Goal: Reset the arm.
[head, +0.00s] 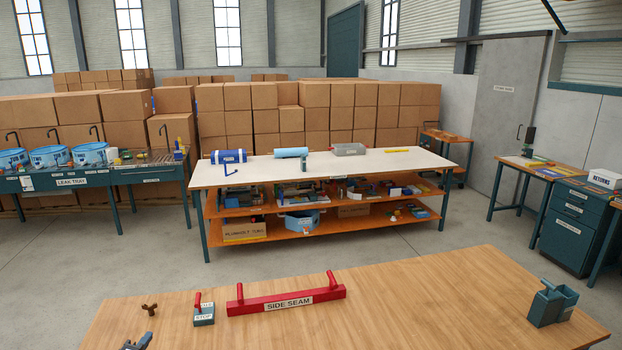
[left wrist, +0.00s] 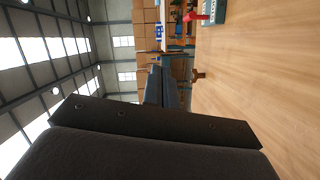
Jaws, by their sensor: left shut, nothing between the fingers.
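My left gripper (head: 138,342) shows at the bottom left edge of the head view, by the near wooden table (head: 420,310). Its fingers (left wrist: 163,88) in the left wrist view are together with nothing between them. My right gripper is not in view. A red bar (head: 286,298) labelled SIDE SEAM, with upright handles, lies on the near table. A small grey block (head: 204,314) with a red lever and a STOP label stands left of it. A small brown knob (head: 149,309) sits near my left gripper.
A teal open holder (head: 553,304) stands at the near table's right. Across the floor is a white-topped workbench (head: 400,163) with orange shelves. A leak tray bench (head: 150,172) is at left, a drawer cabinet (head: 567,225) at right. The near table's middle right is clear.

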